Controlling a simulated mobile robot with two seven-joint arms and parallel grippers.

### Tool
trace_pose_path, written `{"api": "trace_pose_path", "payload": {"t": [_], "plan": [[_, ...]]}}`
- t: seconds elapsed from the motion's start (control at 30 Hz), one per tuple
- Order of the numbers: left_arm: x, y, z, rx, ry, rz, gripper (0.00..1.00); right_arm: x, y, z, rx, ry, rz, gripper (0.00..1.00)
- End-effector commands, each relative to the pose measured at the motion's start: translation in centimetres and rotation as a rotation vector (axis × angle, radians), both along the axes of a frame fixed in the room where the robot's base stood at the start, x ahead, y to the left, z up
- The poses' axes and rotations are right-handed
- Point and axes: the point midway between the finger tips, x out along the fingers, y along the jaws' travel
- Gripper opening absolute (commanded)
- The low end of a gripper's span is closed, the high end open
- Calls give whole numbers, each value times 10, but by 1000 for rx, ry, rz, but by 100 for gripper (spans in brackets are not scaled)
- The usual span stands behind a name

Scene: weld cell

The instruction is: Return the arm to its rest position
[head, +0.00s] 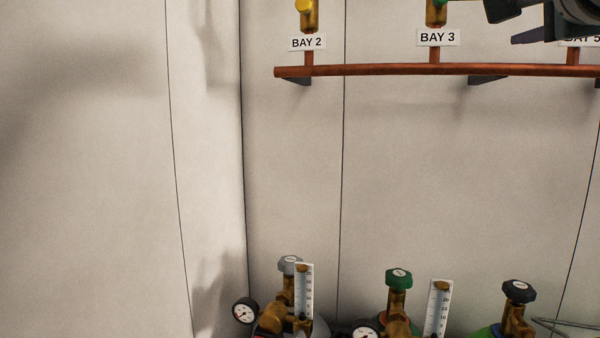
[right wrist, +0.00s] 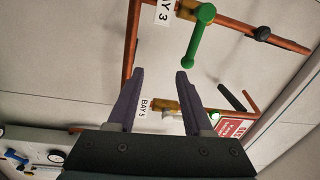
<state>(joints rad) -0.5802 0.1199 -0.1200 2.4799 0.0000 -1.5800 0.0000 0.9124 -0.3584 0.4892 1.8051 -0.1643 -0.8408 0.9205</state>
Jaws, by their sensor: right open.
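My right gripper (head: 503,26) is at the top right of the head view, in front of the wall near the copper pipe (head: 400,69); part of it is cut off by the frame edge. In the right wrist view the gripper (right wrist: 159,74) has its two fingers apart, with nothing held between them. A BAY 5 label (right wrist: 145,107) shows beyond the fingers, and a green lever handle (right wrist: 200,35) hangs past the fingertips, apparently apart from them. My left gripper is not in view.
BAY 2 (head: 307,43) and BAY 3 (head: 438,38) labels sit above the pipe. Below stand cylinders with a grey knob (head: 290,264), a green knob (head: 399,279) and a black knob (head: 518,291), with gauges. A red sign (right wrist: 237,128) is on the wall. The wall between is bare.

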Motion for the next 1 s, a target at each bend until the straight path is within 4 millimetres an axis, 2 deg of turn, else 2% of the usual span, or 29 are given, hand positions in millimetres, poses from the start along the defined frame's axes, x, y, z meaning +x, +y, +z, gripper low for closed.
{"api": "trace_pose_path", "payload": {"t": [0.03, 0.17, 0.3, 0.37, 0.47, 0.6, 0.7, 0.8, 0.9, 1.0], "plan": [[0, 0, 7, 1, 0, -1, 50, -4, -2, -22, -68, 78, -4, 51], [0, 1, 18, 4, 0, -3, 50, -23, 3, -86, -279, 295, 31, 51], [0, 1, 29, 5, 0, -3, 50, -56, 16, -155, -512, 530, 122, 51], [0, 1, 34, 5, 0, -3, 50, -75, 23, -183, -610, 628, 178, 51], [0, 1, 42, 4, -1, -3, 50, -113, 37, -227, -767, 782, 297, 51], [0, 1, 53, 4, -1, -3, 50, -180, 59, -281, -975, 978, 515, 51], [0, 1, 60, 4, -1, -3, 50, -234, 75, -311, -1102, 1091, 702, 51], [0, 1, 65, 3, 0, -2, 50, -284, 88, -329, -1195, 1168, 878, 51], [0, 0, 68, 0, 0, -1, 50, -322, 98, -339, -1254, 1210, 1016, 51], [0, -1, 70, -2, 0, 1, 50, -345, 103, -343, -1284, 1230, 1101, 51]]}}
